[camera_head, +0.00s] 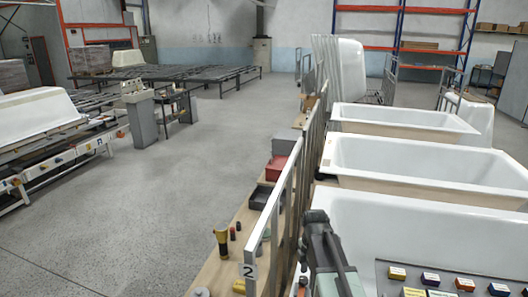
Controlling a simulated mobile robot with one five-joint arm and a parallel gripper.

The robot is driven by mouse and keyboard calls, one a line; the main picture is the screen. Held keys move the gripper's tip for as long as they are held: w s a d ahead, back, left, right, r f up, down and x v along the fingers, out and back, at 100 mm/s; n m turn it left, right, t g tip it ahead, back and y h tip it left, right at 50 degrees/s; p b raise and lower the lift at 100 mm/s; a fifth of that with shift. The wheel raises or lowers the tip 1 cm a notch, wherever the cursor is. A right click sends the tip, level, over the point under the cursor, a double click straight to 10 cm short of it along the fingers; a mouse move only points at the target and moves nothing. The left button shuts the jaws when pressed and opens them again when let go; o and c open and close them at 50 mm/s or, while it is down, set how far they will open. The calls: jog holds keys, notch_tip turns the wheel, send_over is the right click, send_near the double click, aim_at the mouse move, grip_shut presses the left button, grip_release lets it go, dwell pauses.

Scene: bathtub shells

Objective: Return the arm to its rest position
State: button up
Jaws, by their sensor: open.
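My arm rises from the bottom edge, just right of the metal rail. My gripper (317,218), dark grey, is at its upper end. It is small and seen from behind, so its fingers are hard to make out. It is open, and I see nothing held in it. It stands between the rail and the left end of the nearest white bathtub shell (350,222). Whether it touches either one I cannot tell.
A grey panel (384,273) with several small coloured blocks lies at the bottom right. More tub shells (420,158) stand behind. Left of the metal rail (272,205), a wooden shelf (228,272) holds a yellow-and-black tool (221,241) and a red box (275,168). Open floor (150,200) lies left.

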jog(key=s+m, duration=0.9)
jog(key=m, duration=1.1)
jog(key=shift+s+m, duration=0.2)
jog(key=shift+m, duration=0.2)
